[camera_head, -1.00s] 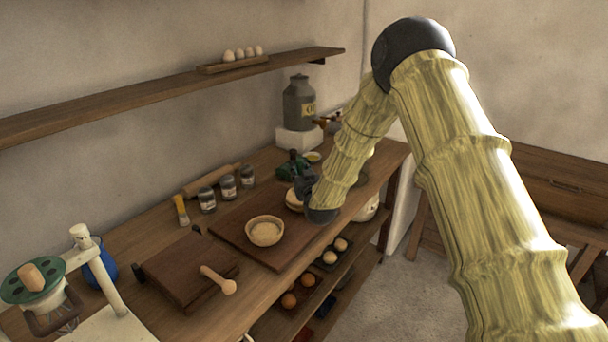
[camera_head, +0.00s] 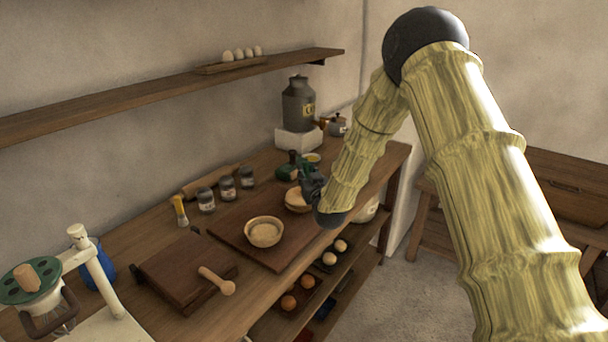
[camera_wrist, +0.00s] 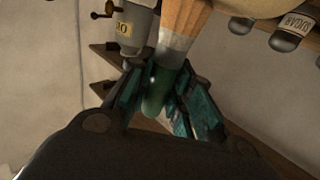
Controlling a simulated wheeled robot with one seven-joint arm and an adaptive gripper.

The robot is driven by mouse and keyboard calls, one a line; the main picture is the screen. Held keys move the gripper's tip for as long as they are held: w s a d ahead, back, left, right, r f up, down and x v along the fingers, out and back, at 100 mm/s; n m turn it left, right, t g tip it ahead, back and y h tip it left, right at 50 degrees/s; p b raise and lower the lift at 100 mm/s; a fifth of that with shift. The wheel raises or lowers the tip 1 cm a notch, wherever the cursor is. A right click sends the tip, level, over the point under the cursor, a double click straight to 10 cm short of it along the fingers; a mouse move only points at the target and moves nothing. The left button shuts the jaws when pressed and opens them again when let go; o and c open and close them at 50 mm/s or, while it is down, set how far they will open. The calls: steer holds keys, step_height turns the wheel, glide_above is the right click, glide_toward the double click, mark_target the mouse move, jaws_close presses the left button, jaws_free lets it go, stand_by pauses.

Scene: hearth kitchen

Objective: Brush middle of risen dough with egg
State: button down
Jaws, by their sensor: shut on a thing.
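My gripper (camera_head: 312,185) hangs over the far part of the counter. In the wrist view my gripper (camera_wrist: 155,98) is shut on a brush (camera_wrist: 157,92) by its green handle; the pale ferrule and tan bristles (camera_wrist: 186,18) point away from the fingers. A round, pale, dough-like thing (camera_head: 296,201) lies on the dark board (camera_head: 225,225), just left of and below my gripper; my arm partly hides it. Whether the bristles touch it is unclear.
A wooden bowl (camera_head: 264,233) with pale contents stands on the board. Several dark jars (camera_head: 227,187), a rolling pin (camera_head: 205,183) and a yellow-tipped brush (camera_head: 180,210) are at the back. An oil can (camera_head: 299,105) stands on a white block (camera_head: 298,140).

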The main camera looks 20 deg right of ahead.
steer(key=shift+w+a+b, duration=0.45)
steer(key=shift+w+a, duration=0.6)
steer(key=shift+w, duration=0.25)
steer(key=shift+s+a+f, duration=0.1)
steer(key=shift+s+a, duration=0.55)
steer(key=shift+a, duration=0.2)
steer(key=shift+s+d+b, duration=0.15)
steer(key=shift+s+d, duration=0.35)
steer(key=shift+s, duration=0.2)
steer(key=shift+s+d+b, duration=0.15)
steer(key=shift+s+d, duration=0.35)
steer(key=shift+s, duration=0.15)
steer(key=shift+w, duration=0.1)
steer(key=shift+w+a+b, duration=0.55)
steer(key=shift+w+a, duration=0.45)
steer(key=shift+w, duration=0.25)
steer(key=shift+s+d, duration=1.05)
steer(key=shift+s, duration=0.25)
